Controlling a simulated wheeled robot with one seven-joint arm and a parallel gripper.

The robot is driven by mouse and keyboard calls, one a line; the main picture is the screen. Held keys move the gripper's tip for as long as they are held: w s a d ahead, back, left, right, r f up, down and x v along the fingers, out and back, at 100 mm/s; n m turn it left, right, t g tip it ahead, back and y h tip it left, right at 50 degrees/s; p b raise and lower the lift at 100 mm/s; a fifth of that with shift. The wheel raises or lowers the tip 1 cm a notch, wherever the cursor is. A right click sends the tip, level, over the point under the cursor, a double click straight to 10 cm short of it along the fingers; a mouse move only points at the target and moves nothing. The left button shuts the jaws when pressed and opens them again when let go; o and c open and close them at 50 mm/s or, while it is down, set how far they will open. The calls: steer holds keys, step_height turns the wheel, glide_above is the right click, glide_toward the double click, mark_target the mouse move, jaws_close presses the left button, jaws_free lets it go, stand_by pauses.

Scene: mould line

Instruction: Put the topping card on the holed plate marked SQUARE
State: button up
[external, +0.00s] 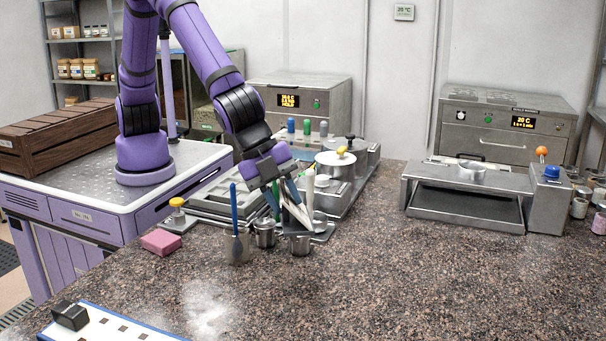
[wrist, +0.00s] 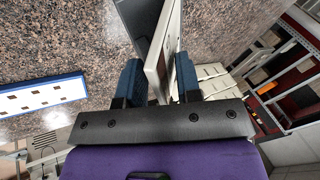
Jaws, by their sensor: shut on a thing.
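My gripper (external: 277,192) points down over the front of the counter's steel cups. In the wrist view its two blue fingers (wrist: 158,78) are closed on a thin, pale, flat piece seen nearly edge-on, which I take for the topping card (wrist: 165,45). Its face cannot be read. In the external view, pale and coloured upright pieces crowd below the fingers, and I cannot separate the card from them. A white board with a blue edge and small square spots or holes (external: 112,329) lies at the front left; it also shows in the wrist view (wrist: 40,96). I can read no SQUARE mark.
A steel cup with a blue spoon (external: 237,249) and other small cups (external: 300,244) stand close below my gripper. A pink block (external: 161,242) and a yellow-knobbed tool (external: 177,215) lie left. A steel press stand (external: 468,190) is at right. The counter's front middle is clear.

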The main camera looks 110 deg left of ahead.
steer(key=s+d+m, duration=0.1)
steer(key=s+d, duration=0.2)
steer(key=s, duration=0.2)
steer(key=s+d+m, duration=0.1)
steer(key=s+d, duration=0.3)
steer(key=s+d+h, duration=0.1)
steer(key=s+d, duration=0.3)
steer(key=s, duration=0.1)
steer(key=shift+s+d+m, duration=0.1)
steer(key=shift+s+m, duration=0.2)
steer(key=shift+m, duration=0.1)
steer(key=s+d+m+g+h, duration=0.1)
steer(key=s+d+m+h, duration=0.3)
steer(key=s, duration=1.4)
steer(key=y, duration=0.2)
glide_above(108, 338)
steer(key=shift+n, duration=0.4)
steer(key=f, duration=0.9)
steer(key=shift+s+a+f, duration=0.2)
steer(key=shift+f, duration=0.2)
steer(key=shift+w+d+f, duration=0.2)
steer(key=shift+f, duration=1.55)
steer(key=shift+f, duration=0.15)
steer(key=o, duration=0.9)
steer(key=shift+o, duration=0.2)
